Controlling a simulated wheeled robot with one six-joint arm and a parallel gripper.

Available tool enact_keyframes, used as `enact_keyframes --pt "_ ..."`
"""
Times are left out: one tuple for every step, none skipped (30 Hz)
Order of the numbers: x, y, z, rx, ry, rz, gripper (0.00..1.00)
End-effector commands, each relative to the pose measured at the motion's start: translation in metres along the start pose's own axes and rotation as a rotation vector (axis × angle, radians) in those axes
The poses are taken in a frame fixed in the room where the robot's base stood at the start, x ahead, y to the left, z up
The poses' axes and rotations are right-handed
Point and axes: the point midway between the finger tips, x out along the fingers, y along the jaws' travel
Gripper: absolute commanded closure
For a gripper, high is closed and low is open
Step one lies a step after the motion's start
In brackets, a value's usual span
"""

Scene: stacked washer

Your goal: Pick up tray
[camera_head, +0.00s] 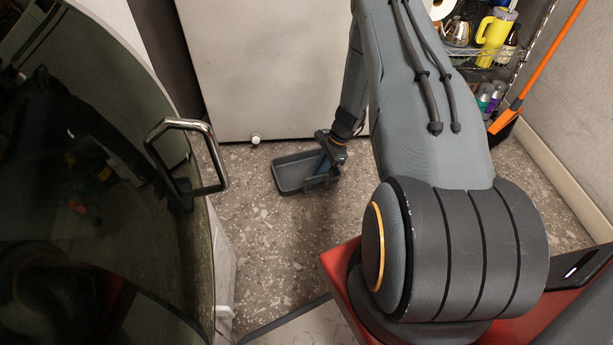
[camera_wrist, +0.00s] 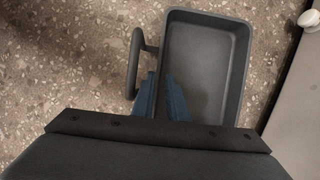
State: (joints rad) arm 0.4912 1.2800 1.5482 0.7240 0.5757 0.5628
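The tray (camera_head: 290,186) is a dark grey, open, rectangular, empty box with a loop handle on one long side. It appears upright on or very near the speckled floor, in front of the white panel. In the wrist view the tray (camera_wrist: 215,62) fills the upper right, with its handle (camera_wrist: 134,62) on the left. My gripper (camera_head: 326,160) reaches down at the tray's right side. In the wrist view its blue fingers (camera_wrist: 160,92) straddle the tray's handle-side wall, one outside and one inside, with a narrow gap that the wall appears to fill. The contact faces are hidden.
A dark round glass door (camera_head: 90,200) with a metal handle (camera_head: 213,150) takes up the left. The white panel (camera_head: 270,70) stands behind the tray. A wire shelf (camera_head: 480,55) with bottles and an orange-handled broom (camera_head: 545,65) are at the upper right. Floor left and front is clear.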

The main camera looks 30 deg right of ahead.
Motion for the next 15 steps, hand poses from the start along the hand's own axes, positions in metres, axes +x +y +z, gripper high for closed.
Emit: enact_keyframes --pt "0.005 0.000 -0.001 0.000 0.000 0.000 0.87" --pt "0.008 0.000 -0.001 0.000 0.000 0.001 0.87" --pt "0.012 0.000 -0.002 0.000 0.000 0.001 0.87" --pt "0.016 0.000 -0.002 0.001 0.000 0.001 0.87" --pt "0.020 0.000 -0.002 0.001 0.000 0.001 0.87" --pt "0.025 0.000 -0.003 0.001 0.000 0.001 0.87" --pt "0.029 0.000 -0.004 0.001 0.000 0.001 0.87" --pt "0.033 0.001 -0.004 0.001 0.000 0.002 0.87" --pt "0.040 0.001 -0.004 0.000 0.000 0.002 0.87" --pt "0.043 0.001 -0.004 0.000 0.000 0.001 0.87" --pt "0.046 0.000 -0.003 0.000 0.001 0.001 0.87" --pt "0.048 0.000 -0.003 0.000 0.001 0.001 0.87" --pt "0.049 0.000 -0.003 0.000 0.001 0.000 0.87" --pt "0.049 0.000 -0.003 0.000 0.001 0.000 0.87" --pt "0.049 0.000 -0.003 0.000 0.002 0.000 0.87"
